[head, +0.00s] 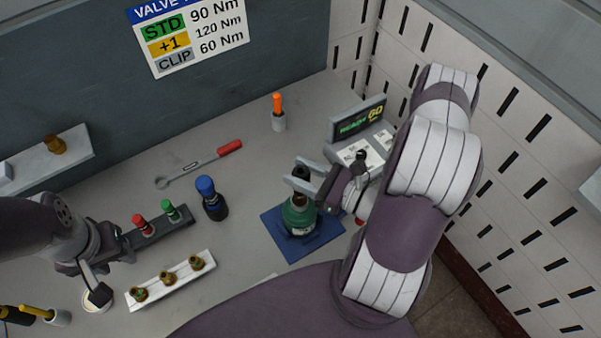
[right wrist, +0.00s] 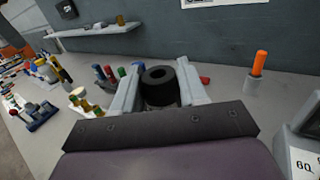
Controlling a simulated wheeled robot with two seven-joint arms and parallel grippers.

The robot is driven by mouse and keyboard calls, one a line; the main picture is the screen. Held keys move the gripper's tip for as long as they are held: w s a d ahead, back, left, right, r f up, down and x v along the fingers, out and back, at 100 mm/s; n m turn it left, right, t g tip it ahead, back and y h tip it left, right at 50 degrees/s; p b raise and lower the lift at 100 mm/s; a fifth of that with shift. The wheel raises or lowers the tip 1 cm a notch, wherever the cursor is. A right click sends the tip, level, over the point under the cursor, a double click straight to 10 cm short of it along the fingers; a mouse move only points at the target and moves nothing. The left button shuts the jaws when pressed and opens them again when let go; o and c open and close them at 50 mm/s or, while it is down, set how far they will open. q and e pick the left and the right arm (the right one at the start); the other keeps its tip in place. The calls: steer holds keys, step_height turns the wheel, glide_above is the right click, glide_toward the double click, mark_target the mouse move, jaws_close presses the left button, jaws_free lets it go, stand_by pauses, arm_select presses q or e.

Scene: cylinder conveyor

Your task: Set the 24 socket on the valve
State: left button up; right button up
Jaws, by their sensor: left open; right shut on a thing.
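The socket is a black ring-shaped piece (right wrist: 158,88) between the fingers of my right gripper (right wrist: 154,92) in the right wrist view. It also shows in the head view (head: 301,172), where my right gripper (head: 307,178) is shut on it. No size mark on it is readable. A green cylinder (head: 299,218) with a brass valve (head: 300,200) stands on a blue mat (head: 276,228), just below the socket. The fingers partly hide the valve, and I cannot tell whether the socket touches it. My left gripper (head: 95,284) is open at the left, over a small round white container (head: 97,304).
A dark rack (head: 168,231) holds red-topped and green-topped pieces beside a blue-topped tool (head: 210,198). A white tray (head: 170,279) holds brass fittings.

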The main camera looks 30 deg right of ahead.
steer(key=shift+s+f, duration=0.1)
steer(key=shift+f, duration=0.4)
steer(key=shift+s+a+r, duration=0.2)
steer(key=shift+s+a, duration=0.2)
steer(key=shift+a, duration=0.15)
steer(key=shift+w+d+f, duration=0.15)
steer(key=shift+w+d, duration=0.1)
steer(key=shift+d, duration=0.1)
arm_select(q)
steer(key=shift+s+a, duration=0.35)
steer(key=shift+a, duration=0.1)
arm_select(e)
steer(key=shift+s+a, duration=0.15)
arm_select(q)
steer(key=shift+w+d, duration=0.1)
steer(key=shift+d, duration=0.05)
steer(key=shift+f, duration=0.3)
arm_select(e)
steer(key=shift+f, duration=0.35)
arm_select(q)
steer(key=shift+f+b, duration=1.4)
steer(key=shift+b, duration=0.1)
arm_select(e)
steer(key=shift+f, duration=1.95)
